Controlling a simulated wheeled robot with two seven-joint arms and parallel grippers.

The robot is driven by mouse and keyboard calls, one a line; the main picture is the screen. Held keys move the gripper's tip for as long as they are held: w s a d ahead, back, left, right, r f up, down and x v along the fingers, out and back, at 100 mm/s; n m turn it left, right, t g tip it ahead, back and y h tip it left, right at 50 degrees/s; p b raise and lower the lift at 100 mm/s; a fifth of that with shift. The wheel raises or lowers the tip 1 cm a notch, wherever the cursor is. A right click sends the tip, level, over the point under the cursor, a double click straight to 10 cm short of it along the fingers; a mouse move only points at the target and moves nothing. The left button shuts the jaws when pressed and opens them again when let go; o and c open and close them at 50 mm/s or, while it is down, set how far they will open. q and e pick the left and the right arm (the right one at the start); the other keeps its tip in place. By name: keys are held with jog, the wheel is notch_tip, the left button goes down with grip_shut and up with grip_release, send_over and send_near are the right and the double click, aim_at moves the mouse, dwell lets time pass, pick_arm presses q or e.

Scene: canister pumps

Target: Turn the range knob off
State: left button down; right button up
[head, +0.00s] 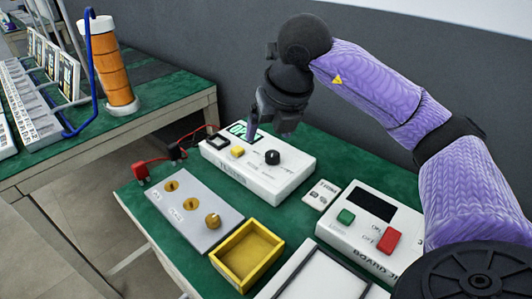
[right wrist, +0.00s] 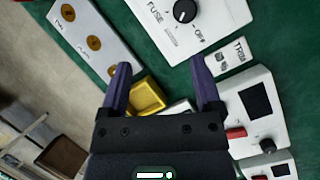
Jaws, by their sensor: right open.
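A white meter box (head: 258,168) stands on the green bench with a green-lit display, partly hidden by my right gripper. Its black round knob (head: 272,157) is at the right of its top face. The knob (right wrist: 184,11) also shows at the top of the right wrist view, with a small white mark and an "OFF" label to its lower right. My right gripper (head: 270,128) is open and empty above the back of the meter, apart from the knob. Its two purple fingers (right wrist: 160,63) show in the right wrist view. My left gripper is not in view.
A grey panel (head: 193,208) with brass knobs, a yellow tray (head: 246,256), and a white box (head: 372,228) with green and red buttons stand around the meter. Red and black leads (head: 165,159) lie at its left. A small labelled block (head: 321,195) sits to its right.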

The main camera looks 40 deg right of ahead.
aim_at(273, 154)
jog(key=shift+m+h, duration=0.3)
jog(key=shift+h, duration=0.3)
jog(key=d+f+b, duration=0.1)
jog(key=f, duration=0.1)
jog(key=w+d+f+b, duration=0.1)
jog(key=f+b, duration=0.1)
jog(key=f, duration=0.1)
jog(key=w+d+f+b, duration=0.1)
jog(key=f, duration=0.2)
jog(key=shift+w+d+f+b, duration=0.2)
jog(key=shift+w+d+b, duration=0.05)
jog(key=shift+d+b, duration=0.1)
jog(key=shift+w+f, duration=0.2)
jog(key=shift+f, duration=0.2)
jog(key=shift+c, duration=1.8)
jog(key=c, duration=0.7)
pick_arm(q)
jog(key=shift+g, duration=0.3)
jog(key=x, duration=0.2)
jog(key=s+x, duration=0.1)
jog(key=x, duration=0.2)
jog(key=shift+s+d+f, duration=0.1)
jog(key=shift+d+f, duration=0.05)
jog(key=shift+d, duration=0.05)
pick_arm(e)
grip_shut()
